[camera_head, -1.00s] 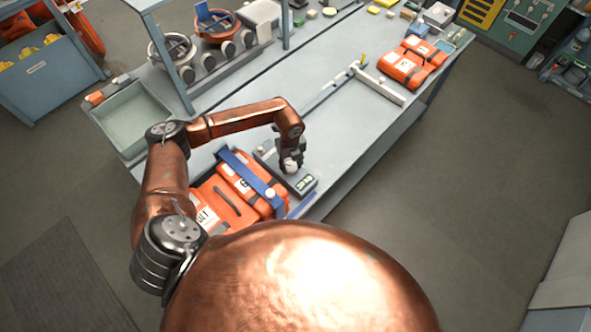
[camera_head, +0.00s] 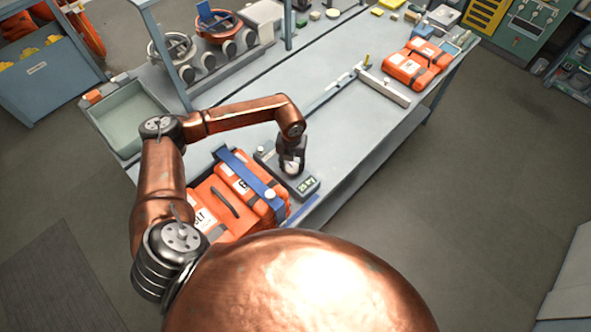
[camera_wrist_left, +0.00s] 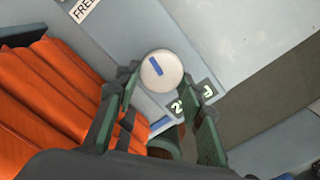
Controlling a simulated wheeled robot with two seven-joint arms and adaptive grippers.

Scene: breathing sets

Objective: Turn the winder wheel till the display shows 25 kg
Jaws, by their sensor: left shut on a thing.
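The winder wheel is a white round knob with a blue stripe (camera_wrist_left: 161,71). It lies between the fingers of my left gripper (camera_head: 291,166), which is shut on it, and its pale top also shows in the head view (camera_head: 291,169). The display (camera_head: 306,185) is a small dark panel with light green digits, just in front of the wheel. In the left wrist view a "2" shows on the display (camera_wrist_left: 177,107); a finger covers part of the rest, so I cannot read the full value. My right gripper is not in view.
Orange bags (camera_head: 228,197) under a blue strap (camera_head: 250,178) lie close to the left of my left gripper. More orange cases (camera_head: 408,68) lie at the far end of the bench (camera_head: 345,125). A grey tray (camera_head: 128,117) stands at the left. The bench middle is mostly clear.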

